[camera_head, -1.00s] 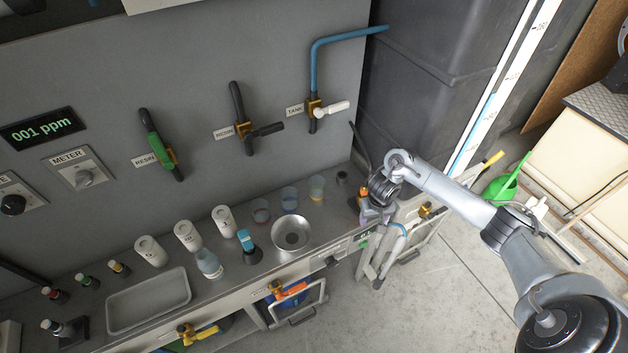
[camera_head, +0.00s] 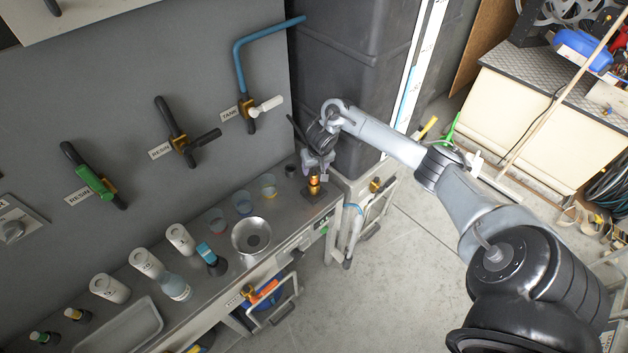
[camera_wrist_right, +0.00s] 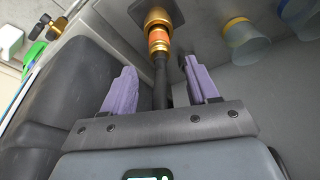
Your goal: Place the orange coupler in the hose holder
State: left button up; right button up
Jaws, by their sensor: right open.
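The orange coupler (camera_head: 314,181), an orange band with brass-coloured parts, stands at the far right end of the metal counter. In the right wrist view the coupler (camera_wrist_right: 158,38) lies just past my fingertips, with a dark stem or hose running from it back between my fingers. My right gripper (camera_head: 319,163) is at the coupler; its purple fingers (camera_wrist_right: 160,67) are open, one on each side of the dark stem, with gaps visible. A dark square plate (camera_wrist_right: 179,10) shows beyond the coupler; I cannot tell whether it is the hose holder. My left gripper is out of view.
A tall dark tank (camera_head: 346,90) rises behind my right gripper. Valves are on the grey wall panel. Clear floor (camera_head: 400,290) lies right of the counter.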

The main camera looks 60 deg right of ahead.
aim_at(314, 173)
jog(key=shift+b+x, duration=0.75)
jog(key=shift+x, duration=1.65)
grip_shut()
jog(key=shift+r, duration=0.15)
